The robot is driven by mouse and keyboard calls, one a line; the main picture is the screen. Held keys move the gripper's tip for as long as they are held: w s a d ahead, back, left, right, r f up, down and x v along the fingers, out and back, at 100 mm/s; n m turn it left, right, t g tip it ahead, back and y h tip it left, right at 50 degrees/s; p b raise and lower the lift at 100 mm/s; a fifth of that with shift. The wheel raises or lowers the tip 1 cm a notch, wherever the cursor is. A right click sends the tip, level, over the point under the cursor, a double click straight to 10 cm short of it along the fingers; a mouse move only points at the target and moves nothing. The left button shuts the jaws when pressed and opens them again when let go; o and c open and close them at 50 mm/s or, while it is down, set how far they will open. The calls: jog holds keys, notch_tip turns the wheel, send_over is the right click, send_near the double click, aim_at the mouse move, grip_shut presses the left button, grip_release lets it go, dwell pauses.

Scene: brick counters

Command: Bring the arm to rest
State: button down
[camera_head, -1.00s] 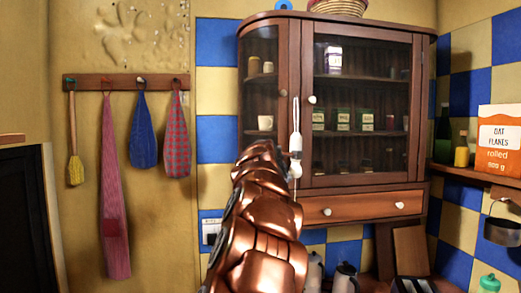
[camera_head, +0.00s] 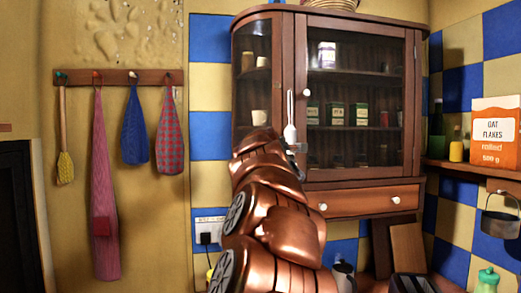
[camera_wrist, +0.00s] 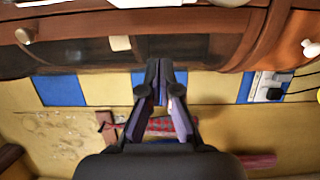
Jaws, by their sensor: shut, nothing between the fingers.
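My copper-coloured arm rises through the middle of the head view, in front of the dark wooden wall cabinet (camera_head: 365,198). My gripper is mostly hidden behind the arm there; a small grey piece shows by its tip. In the wrist view my gripper (camera_wrist: 160,68) has its dark fingers together at the tips, with nothing held. The red checked cloth (camera_wrist: 160,126) shows behind the fingers, apart from them.
A peg rail (camera_head: 118,77) with several hanging cloths and a brush is at left. A wall socket (camera_head: 208,228) is beside my arm. An oat flakes box (camera_head: 496,140) stands on the right shelf (camera_head: 470,174). A pan (camera_head: 500,222) hangs below it.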

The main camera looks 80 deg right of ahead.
jog(key=shift+s+a+b, duration=0.1)
jog(key=shift+s+a, duration=0.45)
jog(key=shift+s, duration=0.25)
jog(key=shift+s+a+b, duration=0.15)
jog(key=shift+s+a, duration=0.35)
jog(key=shift+s, duration=0.35)
jog(key=shift+s+a+b, duration=0.1)
jog(key=shift+s+a, duration=0.45)
jog(key=shift+s, duration=0.25)
